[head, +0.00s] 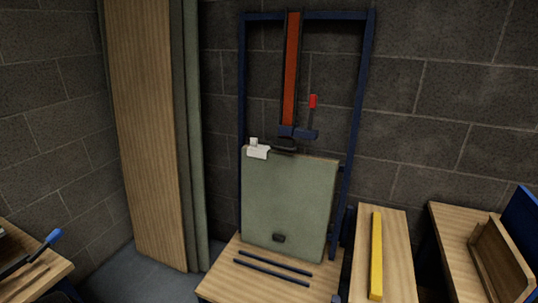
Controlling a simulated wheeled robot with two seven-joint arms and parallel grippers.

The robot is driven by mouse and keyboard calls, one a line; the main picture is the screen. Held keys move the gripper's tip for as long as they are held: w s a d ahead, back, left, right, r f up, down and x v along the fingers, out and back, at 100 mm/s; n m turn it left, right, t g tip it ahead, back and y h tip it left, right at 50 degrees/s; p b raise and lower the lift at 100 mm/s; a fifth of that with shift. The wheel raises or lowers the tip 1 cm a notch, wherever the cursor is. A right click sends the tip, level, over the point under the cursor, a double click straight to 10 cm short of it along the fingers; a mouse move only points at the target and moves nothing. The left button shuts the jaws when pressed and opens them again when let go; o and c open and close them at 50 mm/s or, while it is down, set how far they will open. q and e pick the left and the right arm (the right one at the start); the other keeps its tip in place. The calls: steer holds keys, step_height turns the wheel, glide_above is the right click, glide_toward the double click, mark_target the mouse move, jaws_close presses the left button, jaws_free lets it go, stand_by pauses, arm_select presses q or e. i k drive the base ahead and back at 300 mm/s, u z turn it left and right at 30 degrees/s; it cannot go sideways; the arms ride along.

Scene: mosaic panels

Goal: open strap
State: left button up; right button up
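An orange-red strap (291,70), dark along its edges, runs down from the top of a blue upright frame (241,85) in the head view. Its lower end meets a dark blue clamp piece (307,133). A short lever with a red grip (313,101) stands up from the right of that piece. Below it, a grey-green panel (289,205) leans upright in the frame, its top edge just under a dark pad (284,144). I cannot tell whether the pad touches the panel. Neither of my grippers is in view.
A white tag (257,152) sits on the panel's top left corner. Dark rails (272,273) lie on the wooden bench below. A yellow bar (376,256) lies on the bench to the right. Tall boards (145,130) lean at left. A blue-handled tool (48,241) lies at far left.

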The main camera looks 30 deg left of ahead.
mark_target(285, 143)
steer(key=u, duration=0.6)
steer(key=i, duration=1.1)
steer(key=z, duration=0.35)
